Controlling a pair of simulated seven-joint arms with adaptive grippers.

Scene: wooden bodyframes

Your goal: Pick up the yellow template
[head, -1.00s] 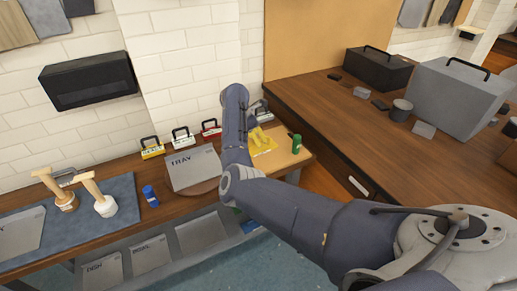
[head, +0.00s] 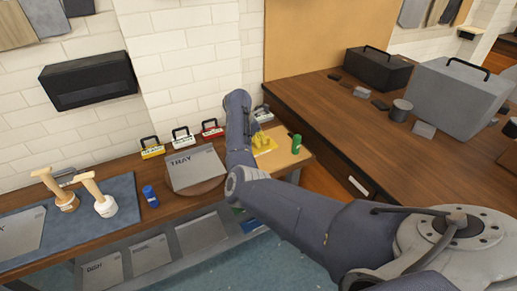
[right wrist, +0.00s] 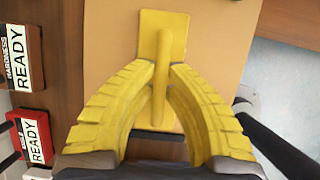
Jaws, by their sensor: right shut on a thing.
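The yellow template (right wrist: 160,30) is a flat yellow plate with a raised bar-like handle. It lies on a light wooden board in the right wrist view, and it also shows as a small yellow patch (head: 266,148) in the head view. My right gripper (right wrist: 160,78) has yellow ridged fingers, one on each side of the handle, and is shut on it. In the head view my right gripper (head: 258,138) is small and partly hidden by my arm. My left gripper is not in view.
A green cylinder (head: 297,144) stands on the board (head: 285,158) right of the template. Several handled boxes, including a red one (head: 212,129), line the wall to the left. A grey tray (head: 196,167) and blue bottle (head: 150,196) are further left.

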